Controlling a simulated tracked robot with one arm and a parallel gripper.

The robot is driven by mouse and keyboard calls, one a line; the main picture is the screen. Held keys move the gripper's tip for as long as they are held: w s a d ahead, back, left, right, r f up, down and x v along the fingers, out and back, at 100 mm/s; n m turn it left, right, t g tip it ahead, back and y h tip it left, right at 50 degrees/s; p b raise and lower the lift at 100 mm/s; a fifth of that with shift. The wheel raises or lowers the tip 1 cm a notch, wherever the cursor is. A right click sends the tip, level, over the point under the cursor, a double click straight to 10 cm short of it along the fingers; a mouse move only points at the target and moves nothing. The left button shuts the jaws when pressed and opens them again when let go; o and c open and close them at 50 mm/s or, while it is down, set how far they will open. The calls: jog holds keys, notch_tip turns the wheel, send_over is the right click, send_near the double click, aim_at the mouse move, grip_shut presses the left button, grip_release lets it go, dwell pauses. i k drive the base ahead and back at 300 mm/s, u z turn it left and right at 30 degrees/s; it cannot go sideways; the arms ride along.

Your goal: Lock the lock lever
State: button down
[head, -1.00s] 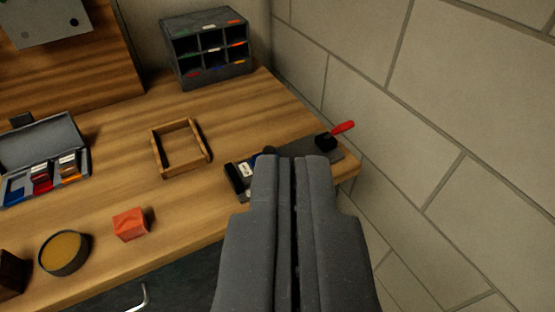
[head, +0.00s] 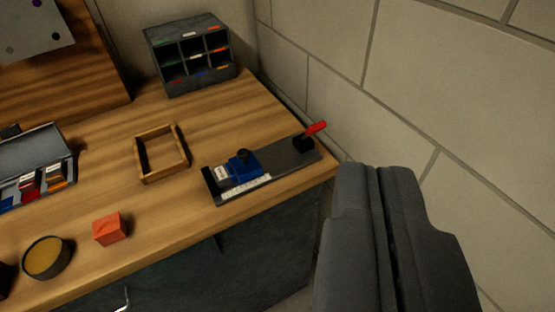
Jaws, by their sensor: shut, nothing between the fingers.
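The lock lever (head: 316,128) is a red handle at the far right end of a dark flat fixture (head: 285,162) on the workbench. It sticks up and to the right from a black mount. A blue block with a black knob (head: 238,168) sits at the fixture's left part. My gripper (head: 375,172) is shut and empty, in front of the bench's right edge. In the picture it is to the right of and below the lever, apart from it. Nothing hides the lever.
A stone-block wall (head: 440,90) stands close on the right. On the workbench (head: 170,225) are a wooden frame (head: 143,177), an orange cube (head: 109,229), a round tin (head: 47,257), an open case (head: 30,155) and a grey compartment rack (head: 190,90).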

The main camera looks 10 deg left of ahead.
aim_at(314, 128)
jog(key=u, duration=0.05)
jog(key=k, duration=0.6)
jog(key=u, duration=0.35)
jog(key=i, duration=0.5)
jog(key=z, duration=0.05)
jog(key=k, duration=0.65)
jog(key=u, duration=0.1)
jog(key=i, duration=1.7)
jog(key=z, duration=0.65)
